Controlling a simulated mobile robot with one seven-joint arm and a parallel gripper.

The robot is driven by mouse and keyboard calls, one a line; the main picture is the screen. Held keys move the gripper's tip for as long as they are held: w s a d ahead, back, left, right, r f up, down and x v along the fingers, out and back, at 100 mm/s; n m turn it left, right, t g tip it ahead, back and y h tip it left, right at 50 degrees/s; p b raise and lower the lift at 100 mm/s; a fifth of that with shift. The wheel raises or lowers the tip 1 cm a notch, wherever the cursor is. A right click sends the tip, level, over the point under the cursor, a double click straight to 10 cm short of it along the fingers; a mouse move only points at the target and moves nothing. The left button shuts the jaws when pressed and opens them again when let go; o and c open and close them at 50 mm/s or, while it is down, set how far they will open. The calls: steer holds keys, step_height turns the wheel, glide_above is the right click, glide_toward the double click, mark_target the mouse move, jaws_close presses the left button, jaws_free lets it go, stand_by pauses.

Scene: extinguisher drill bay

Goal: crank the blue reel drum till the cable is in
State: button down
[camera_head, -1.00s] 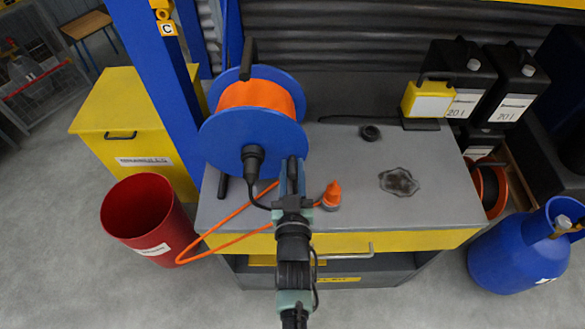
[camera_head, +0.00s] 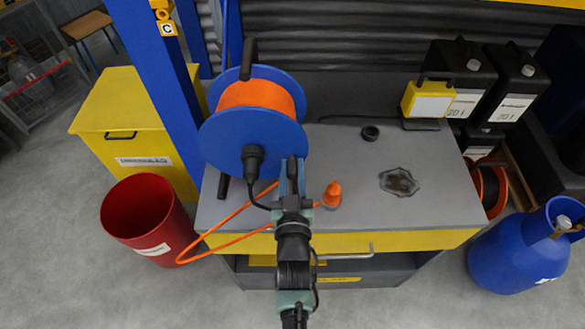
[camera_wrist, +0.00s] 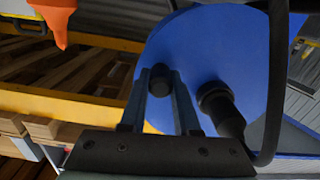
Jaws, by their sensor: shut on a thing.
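The blue reel drum (camera_head: 225,143) stands upright on the left of the grey bench top, with orange cable (camera_head: 262,95) wound on it. A loop of orange cable (camera_head: 205,240) hangs over the front edge at the left. My gripper (camera_head: 291,175) is at the drum's right front side. In the wrist view its fingers (camera_wrist: 160,95) are shut on a black crank knob (camera_wrist: 160,78), one on each side, against the blue disc (camera_wrist: 215,50). A black plug (camera_wrist: 222,108) sits beside it on the disc. An orange cone-shaped end (camera_head: 332,192) stands on the bench.
A blue post (camera_head: 160,80) and yellow cabinet (camera_head: 120,110) stand left of the drum. Black canisters (camera_head: 465,75) stand at the back right, a blue cylinder (camera_head: 510,255) at the right. The middle of the bench is mostly clear.

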mark_target(242, 171)
steer(key=shift+f, duration=0.2)
steer(key=shift+a+f+m+b, duration=0.2)
steer(key=shift+f+m+b, duration=0.45)
steer(key=shift+m+b, duration=0.25)
steer(key=f+m, duration=0.1)
steer(key=a+m+b, duration=0.1)
steer(key=shift+f+m, duration=0.3)
steer(key=shift+f, duration=0.05)
steer(key=a+f+m, duration=0.1)
steer(key=a+m+b, duration=0.1)
steer(key=m, duration=0.1)
steer(key=shift+f+m, duration=0.3)
steer(key=shift+f, duration=0.1)
steer(key=a+m, duration=0.1)
steer(key=f+m, duration=0.1)
steer(key=shift+a+m+b, duration=0.3)
steer(key=shift+a+m, duration=0.1)
steer(key=a+m, duration=0.2)
steer(key=shift+f+m, duration=0.2)
steer(key=shift+m, duration=0.2)
steer(key=a+m, duration=0.2)
steer(key=shift+m, duration=0.3)
steer(key=shift+a+r+m, duration=0.2)
steer(key=shift+a+m, duration=0.5)
steer(key=shift+m, duration=0.25)
steer(key=shift+a+r+m, duration=0.15)
steer(key=shift+a+m, duration=0.55)
steer(key=shift+m, duration=0.25)
